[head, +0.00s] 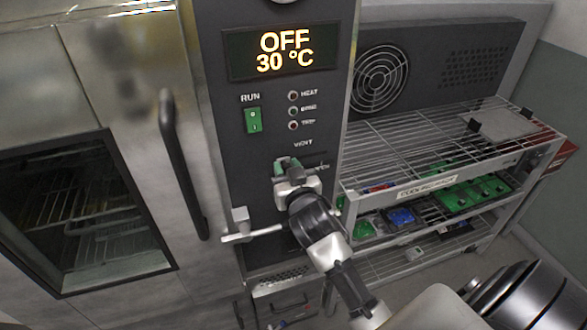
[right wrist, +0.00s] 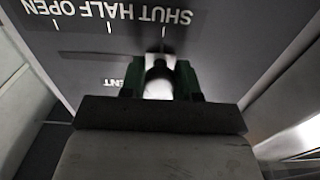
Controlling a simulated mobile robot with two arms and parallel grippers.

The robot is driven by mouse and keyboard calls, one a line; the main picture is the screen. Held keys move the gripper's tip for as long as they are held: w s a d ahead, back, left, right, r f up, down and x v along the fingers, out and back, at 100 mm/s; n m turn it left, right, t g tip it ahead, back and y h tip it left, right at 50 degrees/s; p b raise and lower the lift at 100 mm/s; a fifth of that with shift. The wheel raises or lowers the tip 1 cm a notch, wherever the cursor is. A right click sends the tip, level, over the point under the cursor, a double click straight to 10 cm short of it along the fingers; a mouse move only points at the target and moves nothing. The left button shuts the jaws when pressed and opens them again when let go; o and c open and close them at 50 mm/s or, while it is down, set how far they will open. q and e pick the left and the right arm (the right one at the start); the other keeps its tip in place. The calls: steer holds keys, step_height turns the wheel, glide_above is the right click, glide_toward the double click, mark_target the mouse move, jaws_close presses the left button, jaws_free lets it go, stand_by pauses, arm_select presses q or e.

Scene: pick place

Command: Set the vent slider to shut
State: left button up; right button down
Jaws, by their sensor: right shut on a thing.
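The vent slider's pale knob (right wrist: 160,80) is held between the green fingertips of my right gripper (right wrist: 160,82) in the right wrist view. The labels SHUT, HALF and OPEN (right wrist: 110,15) appear upside down there, each beside a tick mark. The knob lines up with the SHUT tick. In the head view my right gripper (head: 288,166) is at the vent slot, just below the VENT label on the dark control panel (head: 225,110), and hides most of the slider. My left gripper is not in view.
A display (head: 285,52) reads OFF 30 °C above a green RUN switch (head: 253,120). Left of the panel is an oven door with a dark vertical handle (head: 182,165). A lever latch (head: 243,228) sticks out beside my right arm. A wire rack (head: 430,150) stands at right.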

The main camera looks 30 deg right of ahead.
steer(key=shift+a, duration=0.1)
steer(key=c, duration=1.2)
jaws_free()
steer(key=o, duration=0.4)
steer(key=shift+a, duration=0.25)
steer(key=shift+d, duration=0.1)
steer(key=shift+s+f, duration=0.1)
steer(key=shift+s, duration=0.15)
steer(key=b+v, duration=0.3)
steer(key=v, duration=0.7)
steer(key=shift+s, duration=0.1)
